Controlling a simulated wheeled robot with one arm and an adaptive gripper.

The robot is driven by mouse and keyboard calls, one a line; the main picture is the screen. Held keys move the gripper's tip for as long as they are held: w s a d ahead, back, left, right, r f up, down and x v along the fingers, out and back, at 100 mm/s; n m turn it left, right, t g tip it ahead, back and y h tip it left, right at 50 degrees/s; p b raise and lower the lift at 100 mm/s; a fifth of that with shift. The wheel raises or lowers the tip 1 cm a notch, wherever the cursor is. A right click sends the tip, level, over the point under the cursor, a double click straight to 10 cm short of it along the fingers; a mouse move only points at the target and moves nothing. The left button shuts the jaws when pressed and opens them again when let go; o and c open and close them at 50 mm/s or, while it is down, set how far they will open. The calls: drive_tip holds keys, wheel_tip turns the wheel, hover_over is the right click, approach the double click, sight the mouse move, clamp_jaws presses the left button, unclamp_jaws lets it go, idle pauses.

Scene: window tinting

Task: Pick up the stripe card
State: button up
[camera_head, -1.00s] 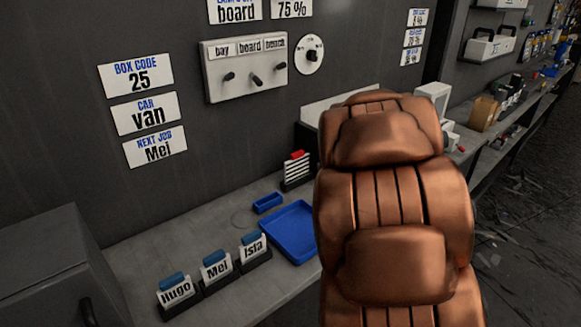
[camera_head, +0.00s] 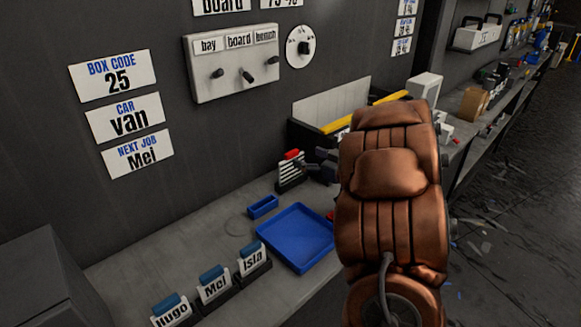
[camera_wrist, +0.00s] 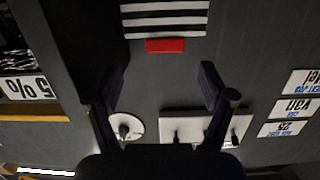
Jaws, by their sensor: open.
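The stripe card (camera_head: 291,171), with black and white bands and a red top (camera_head: 292,154), stands upright in a dark holder at the back of the bench by the wall. In the wrist view, which looks upside down, the striped card (camera_wrist: 166,18) and its red end (camera_wrist: 165,45) are at the top centre. My gripper (camera_head: 312,165) is just right of the card in the head view, partly hidden behind my copper arm. In the wrist view my gripper (camera_wrist: 160,82) has its two dark fingers spread and nothing between them. The card lies ahead of the fingertips.
A blue tray (camera_head: 296,237) and a small blue box (camera_head: 263,207) are on the bench in front of the card. Name cards Hugo, Mei (camera_head: 214,288) and Isla stand nearer. A knob panel (camera_head: 235,66) is on the wall above. A yellow-edged bin (camera_head: 336,125) is behind the gripper.

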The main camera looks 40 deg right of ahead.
sight(294, 153)
drive_tip(key=shift+w+a+f, duration=0.1)
drive_tip(key=shift+w+a, duration=0.15)
drive_tip(key=shift+w, duration=0.35)
drive_tip(key=shift+w+a, duration=0.25)
drive_tip(key=shift+w, duration=0.35)
drive_tip(key=w, duration=0.1)
drive_tip(key=w+p, duration=0.1)
drive_tip(key=w, duration=0.1)
drive_tip(key=shift+a+f, duration=0.25)
drive_tip(key=shift+f, duration=0.1)
drive_tip(key=shift+w+f, duration=0.1)
drive_tip(key=shift+w, duration=0.55)
drive_tip(key=c, duration=1.2)
drive_tip(key=shift+o, duration=0.2)
